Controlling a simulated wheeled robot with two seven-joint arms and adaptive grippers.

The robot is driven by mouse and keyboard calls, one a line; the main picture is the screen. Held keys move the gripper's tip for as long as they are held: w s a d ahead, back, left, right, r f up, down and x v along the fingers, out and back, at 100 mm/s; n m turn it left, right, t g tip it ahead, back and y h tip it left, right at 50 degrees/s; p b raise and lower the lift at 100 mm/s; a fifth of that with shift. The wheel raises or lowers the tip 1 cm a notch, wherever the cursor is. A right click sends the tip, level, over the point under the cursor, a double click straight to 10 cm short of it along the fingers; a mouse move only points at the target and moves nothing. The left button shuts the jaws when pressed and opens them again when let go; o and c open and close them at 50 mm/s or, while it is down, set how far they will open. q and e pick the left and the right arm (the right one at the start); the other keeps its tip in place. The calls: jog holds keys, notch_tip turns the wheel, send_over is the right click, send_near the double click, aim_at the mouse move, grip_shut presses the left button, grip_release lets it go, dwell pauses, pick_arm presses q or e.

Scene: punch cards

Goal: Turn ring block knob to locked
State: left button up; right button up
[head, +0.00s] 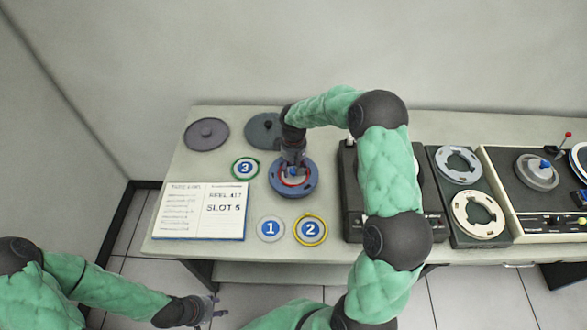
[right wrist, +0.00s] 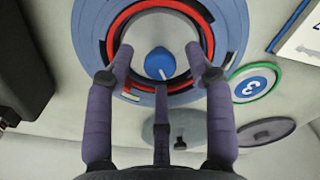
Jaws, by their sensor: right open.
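The ring block (head: 277,187) is a round blue disc with a red ring, lying on the table; it also fills the top of the right wrist view (right wrist: 88,40). Its blue knob (right wrist: 160,63) has a white pointer line and sits in a pale centre. My right gripper (head: 292,169) is above the block, pointing down. In the right wrist view my right gripper (right wrist: 160,72) is open, its fingers around the knob with gaps at the sides; contact cannot be told. My left gripper (head: 208,309) hangs in front of the table, away from the block; its opening is unclear.
An open book (head: 200,211) reads "REEL 417 SLOT 5". Numbered discs 1 (head: 270,229), 2 (head: 310,230) and 3 (head: 245,168) lie near the block. Grey lids (head: 206,134) are at the back. A dark machine (head: 350,215) stands close right, partly behind my right arm.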

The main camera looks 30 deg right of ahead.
jog(key=shift+f, duration=0.2)
grip_shut()
dwell(0.3)
jog(key=m, duration=0.3)
jog(key=shift+m+b, duration=0.3)
jog(key=shift+b, duration=0.05)
jog(key=m, duration=0.3)
jog(key=shift+m+b, duration=0.3)
jog(key=m+b, duration=0.1)
jog(key=m, duration=0.5)
jog(key=shift+m, duration=0.3)
